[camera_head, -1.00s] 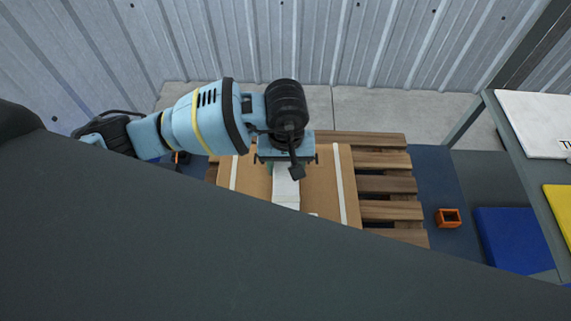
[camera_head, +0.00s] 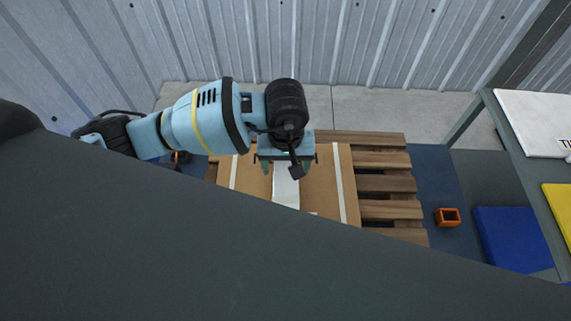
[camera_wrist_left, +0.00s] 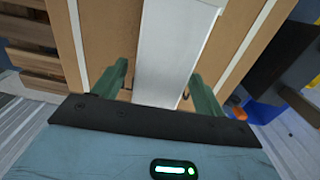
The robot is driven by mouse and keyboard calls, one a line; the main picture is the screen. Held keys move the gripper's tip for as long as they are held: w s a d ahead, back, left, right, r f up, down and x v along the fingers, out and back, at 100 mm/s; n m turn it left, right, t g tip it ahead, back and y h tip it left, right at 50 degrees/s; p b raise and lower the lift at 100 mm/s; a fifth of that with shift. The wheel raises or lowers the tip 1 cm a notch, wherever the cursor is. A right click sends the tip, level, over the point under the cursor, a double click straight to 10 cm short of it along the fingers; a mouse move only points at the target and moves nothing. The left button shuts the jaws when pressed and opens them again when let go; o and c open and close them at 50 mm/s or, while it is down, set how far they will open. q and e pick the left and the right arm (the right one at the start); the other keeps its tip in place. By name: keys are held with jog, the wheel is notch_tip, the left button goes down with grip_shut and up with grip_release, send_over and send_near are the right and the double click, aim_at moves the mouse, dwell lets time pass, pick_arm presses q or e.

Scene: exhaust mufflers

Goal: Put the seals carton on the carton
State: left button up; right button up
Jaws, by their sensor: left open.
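The seals carton, a narrow white box (camera_head: 286,191), lies on top of the brown carton (camera_head: 324,189) in the head view. In the left wrist view the white box (camera_wrist_left: 176,40) rests along the middle of the brown carton's top (camera_wrist_left: 107,30). My left gripper (camera_head: 287,170) is above the far end of the white box. Its green fingers (camera_wrist_left: 160,74) stand open on either side of the box, with a gap at each side. The near part of the brown carton is hidden in the head view. My right gripper is not in view.
The brown carton sits on a wooden pallet (camera_head: 388,184). To the right are a small orange bin (camera_head: 448,217), a blue panel (camera_head: 511,238) and a grey table (camera_head: 517,143) with a white board (camera_head: 540,121). A corrugated metal wall (camera_head: 350,45) stands behind.

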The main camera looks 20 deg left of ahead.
pick_arm(q)
notch_tip(320, 180, up, 12)
dwell(0.4)
jog(key=shift+f, duration=0.15)
